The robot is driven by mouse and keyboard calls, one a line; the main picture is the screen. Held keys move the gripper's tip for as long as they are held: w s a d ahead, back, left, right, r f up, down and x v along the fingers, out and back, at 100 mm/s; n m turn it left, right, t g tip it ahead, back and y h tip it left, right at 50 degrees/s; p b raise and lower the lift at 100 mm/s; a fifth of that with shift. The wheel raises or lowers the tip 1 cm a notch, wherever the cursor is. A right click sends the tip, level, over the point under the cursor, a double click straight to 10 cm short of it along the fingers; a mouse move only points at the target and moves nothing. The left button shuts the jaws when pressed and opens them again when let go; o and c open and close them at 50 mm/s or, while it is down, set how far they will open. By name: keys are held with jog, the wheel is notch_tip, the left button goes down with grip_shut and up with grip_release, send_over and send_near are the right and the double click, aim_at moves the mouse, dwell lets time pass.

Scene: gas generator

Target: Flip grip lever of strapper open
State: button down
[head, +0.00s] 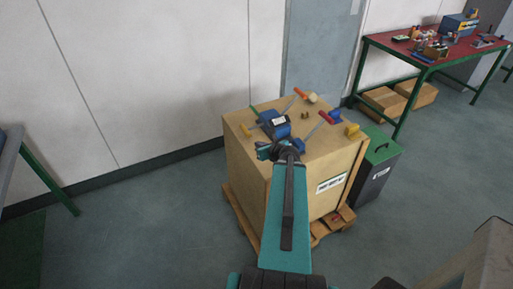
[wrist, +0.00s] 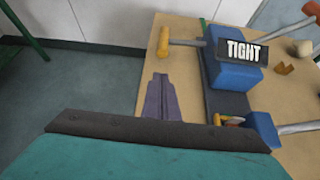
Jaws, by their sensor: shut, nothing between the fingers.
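The strapper (head: 274,124) is a blue block on top of a wooden crate (head: 245,165). In the wrist view the strapper (wrist: 232,75) carries a black plate reading "TIGHT". A metal rod with a yellow handle (wrist: 163,42) sticks out of its left side. More metal rods reach in from the right; I cannot tell which one is the grip lever. My gripper (wrist: 160,80) is shut and empty, over the crate top left of the strapper's dark base and nearer the camera than the yellow handle. It looks apart from the handle. In the head view my wrist hides part of the crate top.
The crate stands on a pallet (head: 237,213). Orange (head: 303,95) and red (head: 326,117) handles stick up on its top. A bin with a green lid (head: 381,147) stands at right. A red-topped workbench (head: 400,44) is behind.

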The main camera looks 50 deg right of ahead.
aim_at(251, 146)
jog(key=shift+b+x, duration=1.1)
jog(key=shift+b, duration=0.8)
jog(key=shift+w+d+f, duration=0.1)
jog(key=shift+p+x, duration=0.85)
jog(key=shift+x, duration=2.65)
jog(key=shift+a, duration=0.4)
jog(key=shift+w+d, duration=0.1)
jog(key=shift+d, duration=0.15)
